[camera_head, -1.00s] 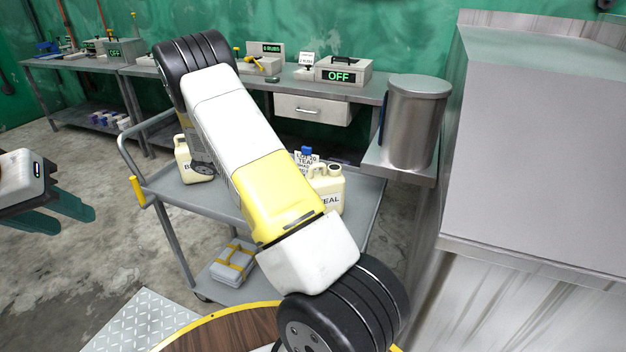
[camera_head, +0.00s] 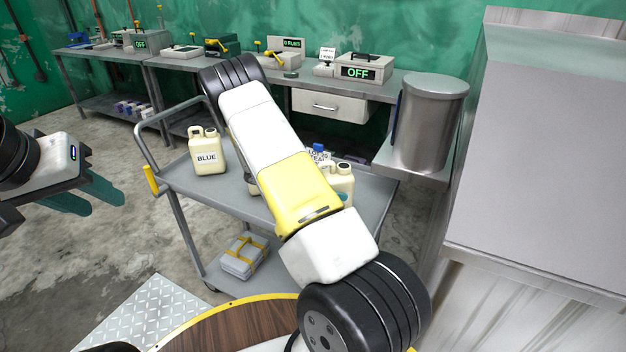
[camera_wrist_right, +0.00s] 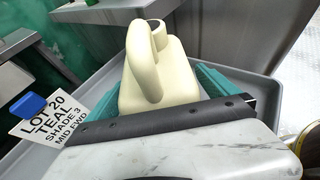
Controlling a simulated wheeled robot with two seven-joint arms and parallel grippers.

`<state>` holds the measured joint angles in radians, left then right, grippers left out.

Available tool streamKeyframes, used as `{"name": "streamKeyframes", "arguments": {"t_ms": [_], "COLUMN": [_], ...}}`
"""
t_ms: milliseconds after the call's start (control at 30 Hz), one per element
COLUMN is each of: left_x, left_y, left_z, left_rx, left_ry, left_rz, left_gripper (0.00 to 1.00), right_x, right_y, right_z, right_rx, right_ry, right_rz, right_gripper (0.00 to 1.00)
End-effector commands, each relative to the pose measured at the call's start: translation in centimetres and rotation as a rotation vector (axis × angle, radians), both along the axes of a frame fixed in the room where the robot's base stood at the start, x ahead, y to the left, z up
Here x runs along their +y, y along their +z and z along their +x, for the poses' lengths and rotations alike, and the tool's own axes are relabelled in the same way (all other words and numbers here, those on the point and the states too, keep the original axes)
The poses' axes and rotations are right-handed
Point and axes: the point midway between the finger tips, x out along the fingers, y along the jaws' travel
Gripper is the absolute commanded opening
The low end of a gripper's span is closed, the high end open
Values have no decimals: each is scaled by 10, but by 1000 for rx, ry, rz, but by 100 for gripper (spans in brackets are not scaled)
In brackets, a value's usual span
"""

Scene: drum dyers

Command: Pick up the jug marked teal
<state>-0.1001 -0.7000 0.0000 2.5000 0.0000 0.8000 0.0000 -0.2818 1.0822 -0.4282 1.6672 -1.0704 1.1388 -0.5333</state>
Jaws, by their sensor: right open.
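The teal jug (camera_head: 344,178) is cream, with a handle and dark-rimmed mouth. It stands at the right of the grey cart, partly hidden by my right arm; its marking read TEAL earlier. In the right wrist view the jug (camera_wrist_right: 160,72) is upright between the teal fingers of my right gripper (camera_wrist_right: 155,88), which is open around it; contact cannot be told. A card reading LOT 20 TEAL (camera_wrist_right: 45,118) with a blue clip is beside it. My left gripper (camera_head: 100,200) is open and empty at the left, away from the cart.
The cart (camera_head: 185,178) also holds a jug marked BLUE (camera_head: 207,152) and another jug (camera_head: 250,183) mostly behind my arm. A grey case (camera_head: 243,258) is on its lower shelf. A metal drum (camera_head: 430,125) and large metal cabinet (camera_head: 550,150) stand right. A workbench (camera_head: 285,82) runs behind.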

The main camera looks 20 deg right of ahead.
Motion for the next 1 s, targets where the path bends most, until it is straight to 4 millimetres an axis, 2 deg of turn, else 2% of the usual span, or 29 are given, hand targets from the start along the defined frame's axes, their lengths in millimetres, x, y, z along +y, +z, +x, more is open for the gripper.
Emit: {"name": "streamKeyframes", "arguments": {"t_ms": [233,600,700,1000], "left_x": [0,0,0,0], "left_y": [0,0,0,0], "left_z": [0,0,0,0], "left_rx": [0,0,0,0], "left_ry": [0,0,0,0], "left_rz": [0,0,0,0], "left_gripper": [36,36,36,36], "right_x": [-3,-3,-3,-3], "right_y": [-2,-2,0,2], "right_z": [-1,0,0,0], "right_rx": [-1,-1,-2,-2], "right_ry": [1,1,0,0], "right_rz": [1,1,-2,-2], "right_gripper": [96,24,8,8]}}
